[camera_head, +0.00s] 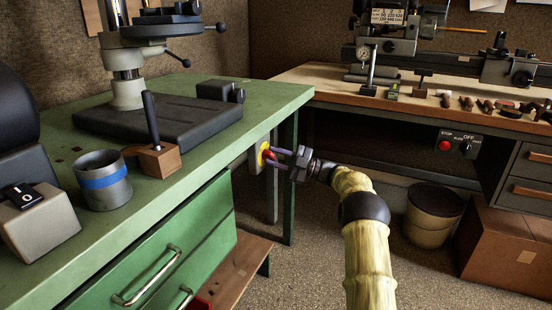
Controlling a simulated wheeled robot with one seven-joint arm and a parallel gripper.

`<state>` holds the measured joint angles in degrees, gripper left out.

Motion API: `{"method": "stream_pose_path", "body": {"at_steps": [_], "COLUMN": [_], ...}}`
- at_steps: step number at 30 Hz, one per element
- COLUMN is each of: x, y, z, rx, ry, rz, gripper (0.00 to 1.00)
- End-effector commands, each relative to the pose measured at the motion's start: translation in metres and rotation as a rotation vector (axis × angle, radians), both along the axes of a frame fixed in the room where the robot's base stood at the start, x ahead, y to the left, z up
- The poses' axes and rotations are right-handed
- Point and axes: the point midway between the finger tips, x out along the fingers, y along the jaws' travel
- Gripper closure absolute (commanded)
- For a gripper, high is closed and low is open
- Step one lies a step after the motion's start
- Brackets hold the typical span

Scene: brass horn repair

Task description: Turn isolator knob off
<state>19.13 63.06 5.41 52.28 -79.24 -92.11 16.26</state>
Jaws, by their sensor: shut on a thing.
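The isolator knob (265,147) is red on a yellow plate, mounted on a pale box (252,161) at the right end of the green bench. My gripper (272,157) comes in from the right, roughly level, with its purple-grey fingers shut on the red knob. The fingers hide part of the knob, so I cannot tell its exact angle. My pale yellow arm reaches up to it from the lower right.
The green bench (215,165) carries a drill press (127,93), a blue-banded cup (103,180) and a grey switch box (40,222). At right are a wooden bench (330,78) with a STOP/OFF panel (459,143), a bin (433,214) and a cardboard box (508,249).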

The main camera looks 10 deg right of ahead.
Motion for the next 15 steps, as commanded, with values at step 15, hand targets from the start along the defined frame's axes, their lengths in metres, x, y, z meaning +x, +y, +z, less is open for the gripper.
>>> {"method": "stream_pose_path", "body": {"at_steps": [15], "x": [-0.0007], "y": [-0.0024], "z": [-0.001], "rx": [0.0], "ry": [0.002], "rz": [0.0], "gripper": [0.64]}}
